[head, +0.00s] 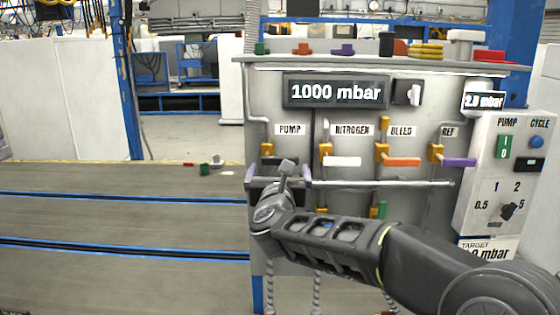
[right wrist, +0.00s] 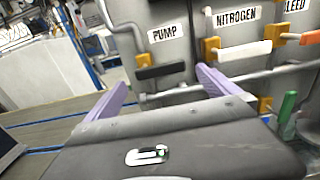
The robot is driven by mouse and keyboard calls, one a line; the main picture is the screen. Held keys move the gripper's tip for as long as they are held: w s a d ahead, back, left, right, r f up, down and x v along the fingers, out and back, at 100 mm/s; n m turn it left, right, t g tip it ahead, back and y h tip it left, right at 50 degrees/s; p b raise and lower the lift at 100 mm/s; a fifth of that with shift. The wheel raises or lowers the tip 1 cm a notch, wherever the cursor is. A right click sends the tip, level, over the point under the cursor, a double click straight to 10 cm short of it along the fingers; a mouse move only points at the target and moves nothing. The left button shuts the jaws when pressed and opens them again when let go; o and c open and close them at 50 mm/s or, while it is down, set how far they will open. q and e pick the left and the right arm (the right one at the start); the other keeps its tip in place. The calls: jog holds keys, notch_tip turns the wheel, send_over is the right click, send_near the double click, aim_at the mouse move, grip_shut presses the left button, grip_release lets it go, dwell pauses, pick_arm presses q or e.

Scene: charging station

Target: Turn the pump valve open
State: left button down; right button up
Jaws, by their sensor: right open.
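The pump valve (head: 266,149) has a yellow body and a black lever handle (head: 281,161), under the PUMP label on the grey panel. The handle lies roughly level, pointing right from the body. In the right wrist view the black handle (right wrist: 160,71) and yellow body (right wrist: 143,59) show clearly. My right gripper (head: 279,172) is open, with its two purple fingers spread wide on either side of the handle in the picture. In the right wrist view the gripper (right wrist: 161,78) frames the handle; I see no contact. My left gripper is not in view.
To the right are the nitrogen valve with a white handle (head: 342,161), the bleed valve with an orange handle (head: 404,162) and another with a purple handle (head: 459,163). A horizontal pipe (head: 390,184) runs below them. The display (head: 336,92) reads 1000 mbar.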

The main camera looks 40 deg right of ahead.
aim_at(280, 161)
jog(key=p+x, duration=0.2)
jog(key=x, duration=0.5)
jog(key=shift+w+d, duration=0.15)
jog(key=shift+w, duration=0.1)
jog(key=shift+c, duration=0.2)
jog(key=c, duration=1.8)
